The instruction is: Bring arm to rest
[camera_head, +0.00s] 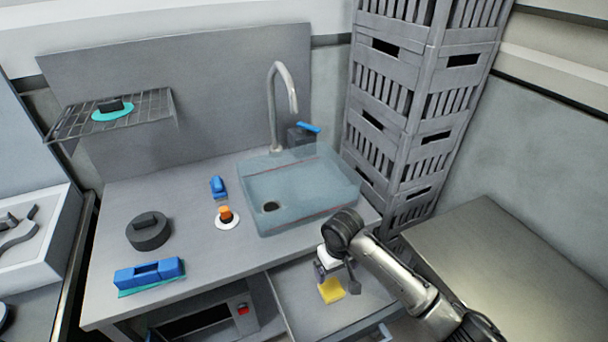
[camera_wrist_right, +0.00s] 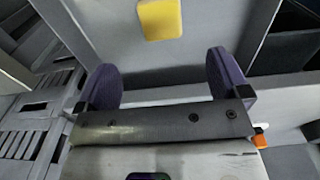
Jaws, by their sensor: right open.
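My right arm comes in from the lower right in the head view. My right gripper (camera_head: 322,270) points down over the grey surface in front of the sink and is partly hidden by its own wrist. In the right wrist view its two purple fingers (camera_wrist_right: 166,82) stand wide apart with nothing between them. A yellow block (camera_head: 331,291) lies on the grey surface just below the gripper in the head view. It also shows in the right wrist view (camera_wrist_right: 160,19), beyond the fingertips and apart from them. My left gripper is not in view.
The counter (camera_head: 190,276) carries a sink (camera_head: 335,185) with a tap, a dark round reel (camera_head: 148,232), a blue block (camera_head: 150,273), and small blue and orange items. An open drawer (camera_head: 300,299) juts out in front. Stacked grey crates (camera_head: 421,100) stand behind my right arm.

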